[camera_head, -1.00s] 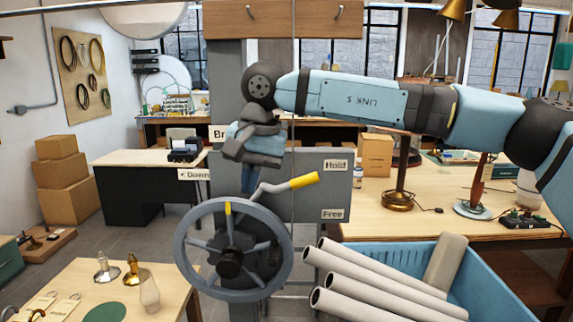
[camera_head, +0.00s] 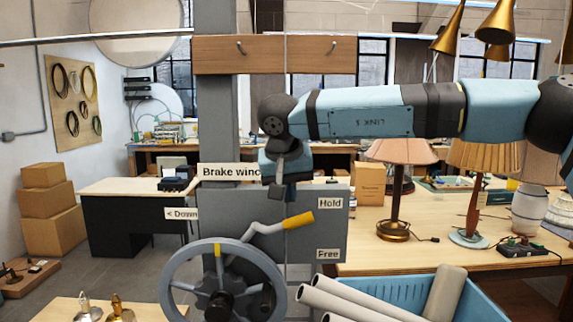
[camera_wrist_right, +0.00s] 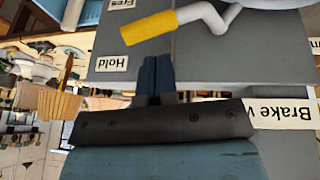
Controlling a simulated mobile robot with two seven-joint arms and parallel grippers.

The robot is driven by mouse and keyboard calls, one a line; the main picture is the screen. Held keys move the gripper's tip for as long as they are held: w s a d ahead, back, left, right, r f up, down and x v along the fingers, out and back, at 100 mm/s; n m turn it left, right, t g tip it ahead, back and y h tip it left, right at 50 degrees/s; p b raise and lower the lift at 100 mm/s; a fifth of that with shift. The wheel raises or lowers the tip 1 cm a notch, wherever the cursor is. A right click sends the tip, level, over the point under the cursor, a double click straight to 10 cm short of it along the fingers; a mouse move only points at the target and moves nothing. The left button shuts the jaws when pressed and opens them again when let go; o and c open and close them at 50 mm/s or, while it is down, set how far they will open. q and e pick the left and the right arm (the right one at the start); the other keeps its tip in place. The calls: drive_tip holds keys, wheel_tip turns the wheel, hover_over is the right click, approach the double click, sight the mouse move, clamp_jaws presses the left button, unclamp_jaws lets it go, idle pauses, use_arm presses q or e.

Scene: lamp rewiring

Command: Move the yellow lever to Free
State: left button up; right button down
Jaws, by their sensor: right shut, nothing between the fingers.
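The lever has a yellow grip (camera_head: 298,220) on a bent grey crank. It stands out from the grey panel of the brake winch, with its tip pointing right and a little up. In height the grip lies between the Hold label (camera_head: 330,203) and the Free label (camera_head: 328,255), nearer Hold. My right gripper (camera_head: 279,192) is shut and empty, just above the lever and apart from it. In the right wrist view the closed fingers (camera_wrist_right: 157,68) point toward the yellow grip (camera_wrist_right: 150,27), with a gap between. My left gripper is not in view.
A grey handwheel (camera_head: 222,288) stands below and left of the lever. A blue crate (camera_head: 400,290) with several pale tubes is at the lower right. Lamps stand on the wooden table (camera_head: 430,252) on the right. The Brake winch sign (camera_head: 228,171) is partly hidden by my arm.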

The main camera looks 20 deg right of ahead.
sight(298, 217)
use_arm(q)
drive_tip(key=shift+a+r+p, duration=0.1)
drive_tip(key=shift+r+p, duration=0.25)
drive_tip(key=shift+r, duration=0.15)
use_arm(e)
drive_tip(key=shift+w+d+f, duration=0.1)
drive_tip(key=shift+d+f, duration=0.15)
drive_tip(key=shift+f, duration=0.35)
drive_tip(key=shift+d+f, duration=0.2)
drive_tip(key=shift+f, duration=0.4)
drive_tip(key=shift+w+d+f, duration=0.1)
drive_tip(key=shift+d+f, duration=0.15)
drive_tip(key=shift+f, duration=0.35)
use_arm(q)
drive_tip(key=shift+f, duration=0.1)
